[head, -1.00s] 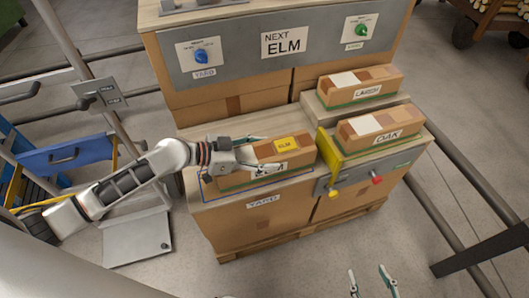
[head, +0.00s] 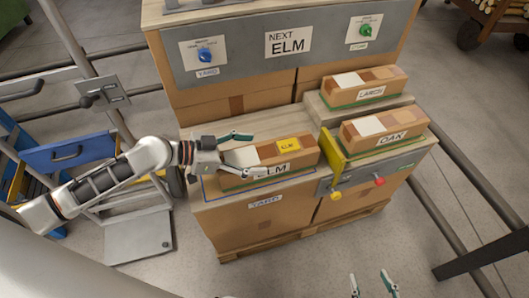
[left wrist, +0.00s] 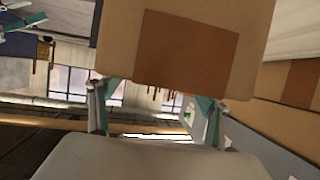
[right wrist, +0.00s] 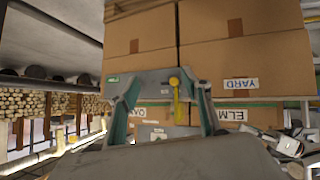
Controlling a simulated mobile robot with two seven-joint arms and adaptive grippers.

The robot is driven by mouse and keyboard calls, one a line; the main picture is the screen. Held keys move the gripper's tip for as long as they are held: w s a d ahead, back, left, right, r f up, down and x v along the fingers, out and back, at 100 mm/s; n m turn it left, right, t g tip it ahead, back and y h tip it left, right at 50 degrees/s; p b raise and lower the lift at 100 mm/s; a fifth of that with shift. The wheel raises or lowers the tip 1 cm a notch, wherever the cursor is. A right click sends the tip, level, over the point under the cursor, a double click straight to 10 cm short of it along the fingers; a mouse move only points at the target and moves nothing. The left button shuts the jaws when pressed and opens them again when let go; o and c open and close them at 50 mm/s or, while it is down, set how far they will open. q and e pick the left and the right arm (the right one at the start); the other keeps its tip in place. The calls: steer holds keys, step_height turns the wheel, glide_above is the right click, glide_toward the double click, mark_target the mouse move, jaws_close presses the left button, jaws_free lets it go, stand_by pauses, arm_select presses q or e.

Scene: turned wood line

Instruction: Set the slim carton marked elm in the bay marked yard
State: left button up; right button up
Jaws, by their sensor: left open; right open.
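The slim elm carton (head: 270,163) has a yellow label on top and an ELM label on its front. It rests inside the blue outline of the yard bay (head: 208,194), above the YARD label (head: 265,201). My left gripper (head: 236,154) is open at the carton's left end. In the left wrist view a plain carton end (left wrist: 185,45) shows just beyond the open fingers (left wrist: 155,108). My right gripper (head: 373,285) is open and empty at the bottom of the head view, well apart from the carton. Its fingers also show in the right wrist view (right wrist: 160,95).
A yellow divider (head: 331,155) stands right of the elm carton. The OAK carton (head: 384,129) and LARCH carton (head: 364,87) sit on the right. A grey panel (head: 240,62) with knobs and a NEXT ELM sign stands behind. A blue-framed trolley (head: 70,153) is at left.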

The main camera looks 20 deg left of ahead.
mark_target(229, 161)
arm_select(q)
steer(key=v, duration=0.6)
steer(key=shift+s+f, duration=0.1)
steer(key=shift+f, duration=0.05)
steer(key=shift+s+a+r+b, duration=0.25)
steer(key=shift+a+r+b, duration=0.05)
steer(key=shift+a, duration=0.1)
steer(key=shift+r, duration=0.1)
arm_select(e)
steer(key=shift+w+a+r, duration=0.2)
steer(key=shift+a+r, duration=0.1)
arm_select(q)
steer(key=shift+a, duration=0.1)
arm_select(e)
steer(key=shift+s+d+f, duration=0.1)
steer(key=shift+d+f, duration=0.05)
steer(key=shift+f, duration=0.15)
